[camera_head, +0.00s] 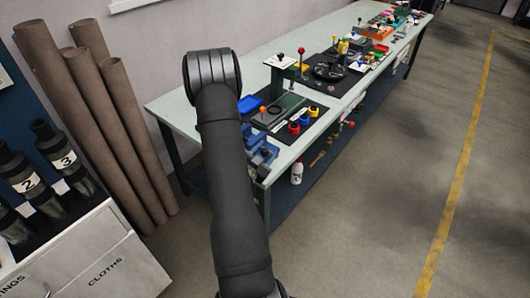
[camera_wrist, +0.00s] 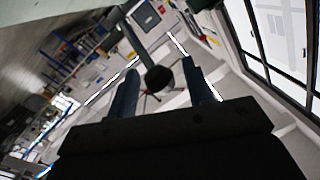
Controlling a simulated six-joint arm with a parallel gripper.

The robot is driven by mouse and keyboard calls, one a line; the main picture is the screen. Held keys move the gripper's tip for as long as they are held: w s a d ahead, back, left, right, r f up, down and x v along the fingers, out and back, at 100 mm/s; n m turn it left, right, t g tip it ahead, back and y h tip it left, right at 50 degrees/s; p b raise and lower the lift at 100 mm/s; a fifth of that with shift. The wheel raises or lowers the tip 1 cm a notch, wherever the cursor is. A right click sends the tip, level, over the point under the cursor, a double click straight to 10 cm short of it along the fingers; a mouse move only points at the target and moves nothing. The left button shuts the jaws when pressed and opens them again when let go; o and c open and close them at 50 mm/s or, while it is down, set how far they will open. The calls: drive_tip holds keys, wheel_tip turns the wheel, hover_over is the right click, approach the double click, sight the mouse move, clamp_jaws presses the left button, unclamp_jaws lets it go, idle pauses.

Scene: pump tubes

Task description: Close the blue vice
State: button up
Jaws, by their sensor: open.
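The blue vice (camera_head: 263,151) stands at the near end of the long workbench in the head view, just right of my arm, which hides part of it. It is small in the picture, and I cannot tell how far its jaws are apart. My gripper (camera_wrist: 159,69) shows in the wrist view with its two fingers wide apart and nothing held between them. It points out into the room, away from the bench top, and the vice cannot be made out there. The head view does not show my gripper.
The workbench (camera_head: 185,106) carries a green press (camera_head: 283,75), a blue bin (camera_head: 249,104), red, yellow and blue cups (camera_head: 303,121) and other tools. Brown tubes (camera_head: 120,120) lean on the wall at left, behind a cabinet (camera_head: 85,262). The floor (camera_head: 400,170) at right is clear.

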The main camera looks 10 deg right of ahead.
clamp_jaws()
drive_tip(key=shift+w+d+r+g+y, duration=0.4)
drive_tip(key=shift+r+g+y, duration=0.2)
drive_tip(key=shift+w+d+r+m+g+y, duration=0.3)
drive_tip(key=shift+w+d+r+g+y, duration=0.2)
drive_tip(key=shift+w+d+g+y, duration=0.3)
drive_tip(key=shift+w+d+r+g+y, duration=0.1)
drive_tip(key=shift+w+d+g+y, duration=0.15)
drive_tip(key=shift+g, duration=0.25)
drive_tip(key=shift+w+d+r+g+y, duration=0.1)
drive_tip(key=shift+w+d+g+y, duration=0.05)
drive_tip(key=shift+g+y, duration=0.3)
drive_tip(key=shift+w+d+g+y, duration=0.65)
drive_tip(key=shift+w+g+y, duration=0.05)
drive_tip(key=shift+g, duration=0.25)
drive_tip(key=shift+d, duration=0.1)
